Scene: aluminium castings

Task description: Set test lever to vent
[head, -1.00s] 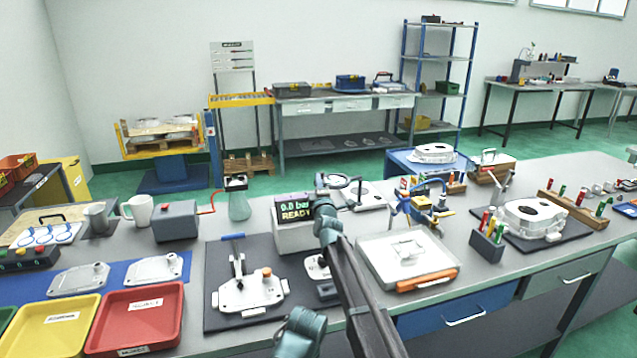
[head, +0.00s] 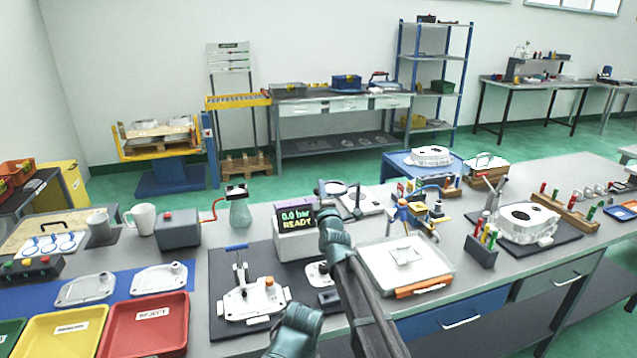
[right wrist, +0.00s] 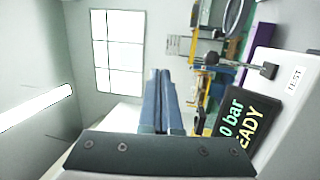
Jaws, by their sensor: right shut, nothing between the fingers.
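The tester is a white box (head: 292,247) with a dark display (head: 297,220) reading "0.0 bar READY". In the right wrist view its display (right wrist: 238,120) shows at the right, with a "TEST" label (right wrist: 296,80) on the white casing. A lever (right wrist: 245,66) with a dark round knob sticks out from a black mount near that label. My right gripper (head: 322,192) is beside the tester, small and partly hidden by its own wrist. In the right wrist view its fingers (right wrist: 164,78) are shut and empty, apart from the lever.
A dark mat with a clamped casting (head: 252,300) lies left of the tester. Red (head: 150,318) and yellow trays are front left.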

